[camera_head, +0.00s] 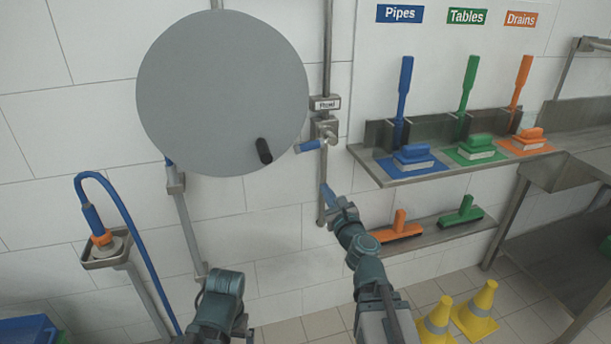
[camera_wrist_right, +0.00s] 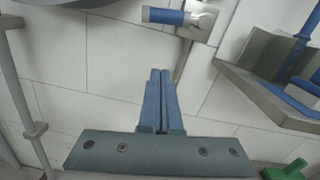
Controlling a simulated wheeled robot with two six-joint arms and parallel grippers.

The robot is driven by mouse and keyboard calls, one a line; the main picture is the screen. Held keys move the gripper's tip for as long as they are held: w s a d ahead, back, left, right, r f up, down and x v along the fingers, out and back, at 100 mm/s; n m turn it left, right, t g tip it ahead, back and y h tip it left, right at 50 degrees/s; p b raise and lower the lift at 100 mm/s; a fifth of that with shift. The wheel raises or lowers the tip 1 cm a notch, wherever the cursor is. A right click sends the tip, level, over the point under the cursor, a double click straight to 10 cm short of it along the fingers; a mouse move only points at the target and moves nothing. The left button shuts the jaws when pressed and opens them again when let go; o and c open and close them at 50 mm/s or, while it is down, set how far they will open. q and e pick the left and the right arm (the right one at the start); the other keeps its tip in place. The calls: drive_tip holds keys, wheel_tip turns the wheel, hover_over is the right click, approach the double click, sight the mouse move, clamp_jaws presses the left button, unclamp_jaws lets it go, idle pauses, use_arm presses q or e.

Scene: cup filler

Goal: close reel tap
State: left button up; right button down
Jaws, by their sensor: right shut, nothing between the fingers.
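The reel tap (camera_head: 326,132) is a metal valve on a vertical pipe under a small label (camera_head: 325,103). Its blue-sleeved lever (camera_head: 308,146) points left, roughly level, across the pipe. In the right wrist view the blue lever (camera_wrist_right: 163,16) and metal tap body (camera_wrist_right: 199,20) show at the top. My right gripper (camera_head: 327,190) is shut and empty, below the tap and apart from it. Its blue fingers (camera_wrist_right: 159,98) are together and point up toward the tap. My left arm (camera_head: 219,308) shows at the bottom, but its gripper fingers cannot be made out.
A large grey hose reel disc (camera_head: 222,92) with a black knob (camera_head: 264,151) is left of the tap. A shelf (camera_head: 442,166) with brushes is to the right. A blue hose (camera_head: 118,197) hangs at left. Yellow cones (camera_head: 476,310) stand on the floor.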

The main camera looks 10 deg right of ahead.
sight(308, 146)
drive_tip(key=shift+f, duration=0.1)
drive_tip(key=shift+w, duration=0.1)
drive_tip(key=w+r+p, duration=0.4)
drive_tip(key=w, duration=0.6)
drive_tip(key=shift+w+a+r, duration=0.25)
drive_tip(key=shift+a, duration=0.2)
drive_tip(key=shift+p, duration=0.3)
drive_tip(key=shift+w+a+r+p, duration=0.1)
drive_tip(key=shift+r+p, duration=0.35)
drive_tip(key=shift+p, duration=0.05)
drive_tip(key=shift+w+a+r+p, duration=0.1)
drive_tip(key=shift+r+p, duration=0.3)
drive_tip(key=shift+p, duration=0.1)
drive_tip(key=shift+r, duration=0.1)
